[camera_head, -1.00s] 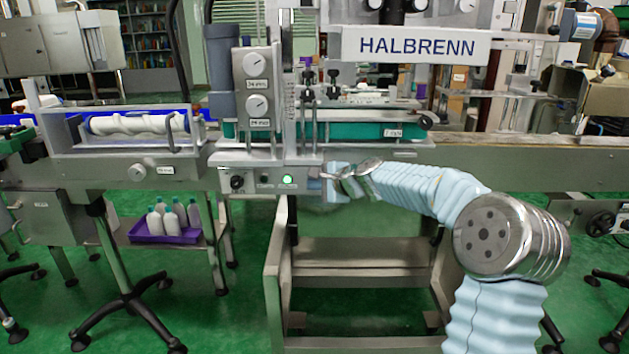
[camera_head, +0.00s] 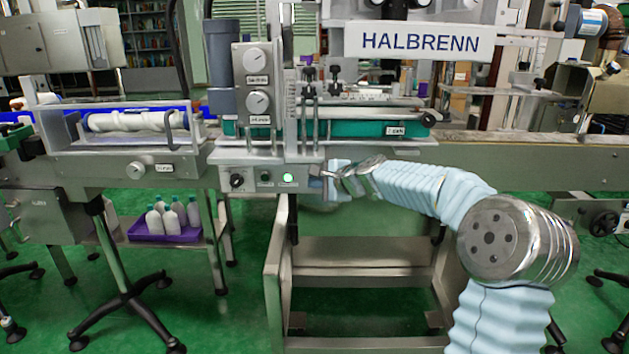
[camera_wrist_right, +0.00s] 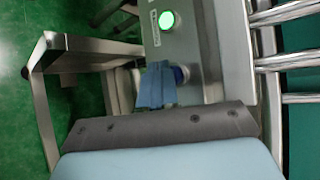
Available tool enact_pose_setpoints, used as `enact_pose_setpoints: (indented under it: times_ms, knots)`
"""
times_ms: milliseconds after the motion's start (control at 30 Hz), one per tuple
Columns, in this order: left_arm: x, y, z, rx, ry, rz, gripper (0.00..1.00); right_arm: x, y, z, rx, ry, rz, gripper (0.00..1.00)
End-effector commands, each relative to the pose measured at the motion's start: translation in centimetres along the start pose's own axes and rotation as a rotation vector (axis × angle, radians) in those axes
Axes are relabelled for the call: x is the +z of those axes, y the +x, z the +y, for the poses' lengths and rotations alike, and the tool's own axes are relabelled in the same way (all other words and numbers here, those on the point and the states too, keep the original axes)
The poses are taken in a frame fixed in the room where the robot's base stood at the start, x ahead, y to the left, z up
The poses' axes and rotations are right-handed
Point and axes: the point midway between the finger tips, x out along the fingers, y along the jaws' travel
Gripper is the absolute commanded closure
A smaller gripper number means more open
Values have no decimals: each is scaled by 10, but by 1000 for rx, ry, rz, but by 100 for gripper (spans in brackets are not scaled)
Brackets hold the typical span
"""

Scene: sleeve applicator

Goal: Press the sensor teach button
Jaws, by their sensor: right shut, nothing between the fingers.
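The grey control panel (camera_head: 252,180) on the machine front carries a black knob (camera_head: 237,182), a small dark button (camera_head: 264,177) and a lit green button (camera_head: 288,178). My right gripper (camera_head: 326,174) is at the panel's right end, just right of the green button. In the right wrist view the shut blue fingers (camera_wrist_right: 155,87) reach the panel, with the green button (camera_wrist_right: 166,20) beyond them. A dark bluish round part (camera_wrist_right: 182,75) shows beside the fingertips, partly hidden; I cannot tell whether they touch it. The labels are too small to read, so which control is sensor teach is unclear.
Above the panel stand two dials (camera_head: 256,80) and a green belt (camera_head: 360,131). A conveyor (camera_head: 530,148) runs off to the right. A metal stand (camera_head: 360,250) is below my right arm. A purple tray (camera_head: 165,232) with white bottles is at lower left.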

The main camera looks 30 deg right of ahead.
Motion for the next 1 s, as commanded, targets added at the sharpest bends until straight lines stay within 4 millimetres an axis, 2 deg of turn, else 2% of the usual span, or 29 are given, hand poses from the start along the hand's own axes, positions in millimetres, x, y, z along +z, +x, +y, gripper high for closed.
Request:
enact_pose_setpoints:
  times_ms: [267,500,1000]
  knots:
    - [0,19,-7,0,0,0,100,12,-18,13,-7,-3,2,100]
    - [0,27,-10,0,0,0,100,23,-32,23,-4,-5,1,100]
    - [0,27,-10,0,0,0,100,25,-34,24,-1,-4,0,100]
